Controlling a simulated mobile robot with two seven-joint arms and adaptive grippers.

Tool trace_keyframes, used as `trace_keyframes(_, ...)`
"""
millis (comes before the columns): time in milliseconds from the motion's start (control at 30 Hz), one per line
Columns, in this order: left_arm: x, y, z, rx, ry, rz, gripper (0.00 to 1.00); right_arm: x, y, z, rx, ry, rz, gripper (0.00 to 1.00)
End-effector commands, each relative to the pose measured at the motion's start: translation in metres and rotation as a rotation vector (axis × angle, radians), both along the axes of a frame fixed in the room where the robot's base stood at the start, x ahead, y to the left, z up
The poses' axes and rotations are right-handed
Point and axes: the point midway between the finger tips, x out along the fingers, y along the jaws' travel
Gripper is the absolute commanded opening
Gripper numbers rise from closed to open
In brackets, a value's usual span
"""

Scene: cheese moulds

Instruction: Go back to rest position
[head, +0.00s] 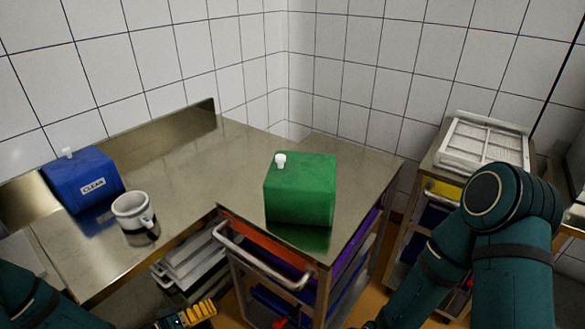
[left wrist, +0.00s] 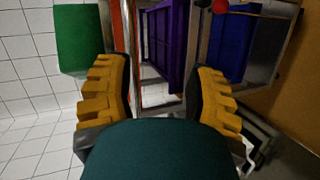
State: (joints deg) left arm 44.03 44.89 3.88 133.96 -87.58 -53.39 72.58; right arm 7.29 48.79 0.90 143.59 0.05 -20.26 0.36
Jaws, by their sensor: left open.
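My left gripper (head: 192,314) shows at the bottom edge of the head view, low in front of the steel counter. In the left wrist view my left gripper (left wrist: 161,82) has its two yellow ridged fingers wide apart with nothing between them. My right arm comes in at the right of the head view, bent at the elbow, and its gripper is out of the frame. A green box (head: 300,188) with a white knob stands on the cart top. It also shows in the left wrist view (left wrist: 78,38).
A blue box (head: 82,180) labelled CLEAN and a white-and-dark mug (head: 132,211) stand on the steel counter (head: 185,180). The cart has a front handle (head: 262,258) and coloured drawers. A white rack (head: 482,145) lies on another cart at the right. Grey trays (head: 187,260) sit under the counter.

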Motion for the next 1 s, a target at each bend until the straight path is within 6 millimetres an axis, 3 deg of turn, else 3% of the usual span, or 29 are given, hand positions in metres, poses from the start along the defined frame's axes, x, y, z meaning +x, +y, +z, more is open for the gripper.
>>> trace_keyframes(167, 0.014, -0.025, -0.02, 0.192, 0.018, 0.012, 0.55, -0.001, 0.0, 0.0, 0.0, 0.001, 0.0, 0.47)
trace_keyframes(333, 0.01, -0.048, -0.043, 0.409, 0.078, -0.028, 0.55, -0.001, 0.0, 0.0, 0.0, 0.001, 0.0, 0.47)
trace_keyframes(600, -0.032, -0.083, -0.069, 0.696, 0.223, -0.216, 0.55, -0.001, 0.0, 0.0, 0.0, 0.001, 0.0, 0.47)
trace_keyframes(800, -0.065, -0.097, -0.074, 0.797, 0.306, -0.343, 0.55, -0.001, 0.0, 0.0, 0.0, 0.001, 0.0, 0.47)
trace_keyframes(1000, -0.075, -0.101, -0.075, 0.822, 0.332, -0.383, 0.55, -0.001, 0.0, 0.0, 0.0, 0.001, 0.0, 0.47)
